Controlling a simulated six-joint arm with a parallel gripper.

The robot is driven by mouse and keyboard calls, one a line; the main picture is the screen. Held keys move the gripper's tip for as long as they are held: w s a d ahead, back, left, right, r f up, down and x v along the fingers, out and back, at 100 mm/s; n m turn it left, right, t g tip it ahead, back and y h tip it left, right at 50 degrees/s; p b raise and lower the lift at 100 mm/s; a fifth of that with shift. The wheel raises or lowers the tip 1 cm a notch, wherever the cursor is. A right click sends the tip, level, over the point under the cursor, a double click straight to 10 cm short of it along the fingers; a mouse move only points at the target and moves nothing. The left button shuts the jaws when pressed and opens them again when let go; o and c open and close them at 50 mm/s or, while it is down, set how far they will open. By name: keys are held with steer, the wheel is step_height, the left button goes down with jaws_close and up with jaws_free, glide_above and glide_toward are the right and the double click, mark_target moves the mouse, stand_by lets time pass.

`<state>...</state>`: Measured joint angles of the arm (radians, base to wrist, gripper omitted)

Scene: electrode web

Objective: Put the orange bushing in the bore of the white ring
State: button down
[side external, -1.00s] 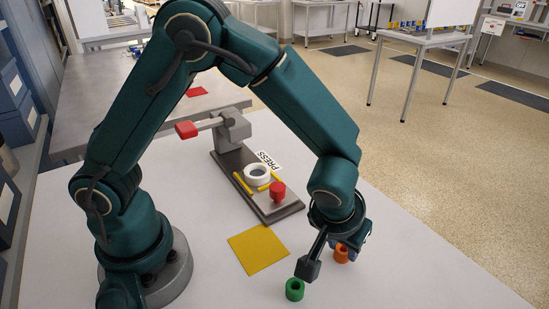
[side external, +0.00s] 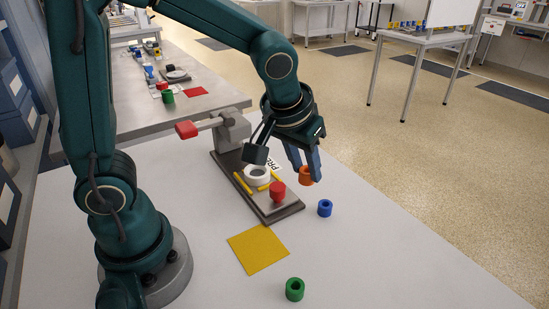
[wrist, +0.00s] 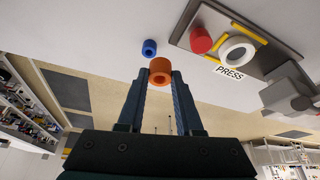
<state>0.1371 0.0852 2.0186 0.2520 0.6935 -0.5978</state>
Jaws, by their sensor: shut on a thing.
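The orange bushing (side external: 305,176) is held between the fingertips of my gripper (side external: 308,172), above the table to the right of the press base. In the wrist view the bushing (wrist: 160,71) sits between the two finger ends (wrist: 160,80), its bore showing. The white ring (side external: 257,174) lies on the press plate between two yellow strips, apart from the bushing and to its left. It also shows in the wrist view (wrist: 237,52), at upper right. Its bore is partly visible.
A red knobbed piece (side external: 277,192) stands on the press base (side external: 275,214) beside the ring. A blue bushing (side external: 325,208) and a green bushing (side external: 295,289) stand on the table. A yellow square (side external: 258,249) lies left of the green one. The press arm has a red handle (side external: 187,130).

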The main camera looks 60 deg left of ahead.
steer(key=shift+s+a+r, duration=0.15)
steer(key=shift+a+r, duration=0.1)
steer(key=shift+a, duration=0.25)
steer(key=s+a+r+n+y, duration=0.1)
steer(key=a+n, duration=0.1)
steer(key=a, duration=0.4)
steer(key=s+a+r+n, duration=0.1)
steer(key=a+r+n, duration=0.1)
steer(key=a, duration=0.5)
glide_above(258, 174)
steer(key=s+d, duration=0.1)
steer(key=shift+g, duration=0.3)
step_height(258, 174, down, 10)
steer(key=shift+s+f, duration=0.1)
steer(key=shift+f, duration=0.05)
steer(key=shift+y, duration=0.3)
steer(key=shift+f, duration=0.15)
steer(key=c, duration=0.6)
jaws_free()
steer(key=shift+s+f, duration=0.1)
